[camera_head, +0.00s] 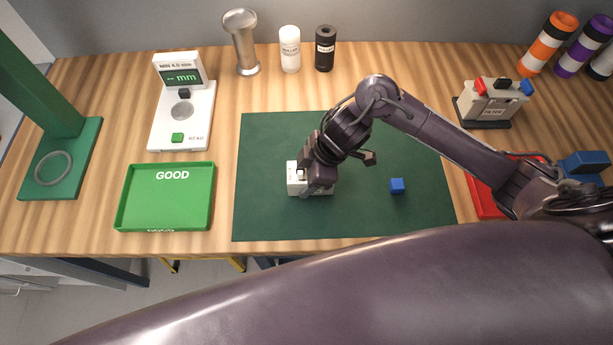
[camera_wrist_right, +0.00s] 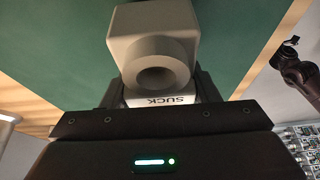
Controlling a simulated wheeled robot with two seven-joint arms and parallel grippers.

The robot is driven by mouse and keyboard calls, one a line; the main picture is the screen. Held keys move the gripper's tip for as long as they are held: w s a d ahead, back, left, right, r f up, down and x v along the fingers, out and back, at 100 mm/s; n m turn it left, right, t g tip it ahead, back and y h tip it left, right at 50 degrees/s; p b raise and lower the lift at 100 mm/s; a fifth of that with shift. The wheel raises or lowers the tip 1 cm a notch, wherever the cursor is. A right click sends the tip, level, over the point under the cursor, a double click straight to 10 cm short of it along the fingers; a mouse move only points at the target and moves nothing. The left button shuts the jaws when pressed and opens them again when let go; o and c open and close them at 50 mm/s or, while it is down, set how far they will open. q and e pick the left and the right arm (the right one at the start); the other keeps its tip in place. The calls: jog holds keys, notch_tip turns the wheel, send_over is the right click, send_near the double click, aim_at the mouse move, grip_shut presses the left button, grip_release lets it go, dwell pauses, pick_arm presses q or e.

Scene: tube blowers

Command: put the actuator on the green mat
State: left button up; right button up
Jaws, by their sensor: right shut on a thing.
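The actuator (camera_head: 297,186) is a pale grey block on or just above the left-middle part of the green mat (camera_head: 270,140). In the right wrist view the actuator (camera_wrist_right: 155,45) shows a round opening and the word SUCK, with green mat behind it. My right gripper (camera_head: 319,184) comes down over the actuator and is shut on it, hiding part of it. I cannot tell whether the actuator touches the mat. My left gripper is not in view.
A small blue cube (camera_head: 397,186) lies on the mat to the right. A green GOOD tray (camera_head: 121,212) and a white gauge (camera_head: 199,125) stand to the left. A red tray (camera_head: 478,194) is at right, partly hidden by my arm. A grey boxy device (camera_head: 492,103) stands behind it.

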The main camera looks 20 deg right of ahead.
jog(key=shift+w+f, duration=0.1)
jog(key=shift+f, duration=0.3)
jog(key=o, duration=1.4)
jog(key=shift+f, duration=0.2)
jog(key=shift+r, duration=0.25)
jog(key=v, duration=1.1)
jog(key=shift+d+r+p, duration=0.1)
jog(key=shift+d+p, duration=0.05)
jog(key=shift+p, duration=0.25)
jog(key=shift+d+r, duration=0.1)
jog(key=shift+r, duration=0.2)
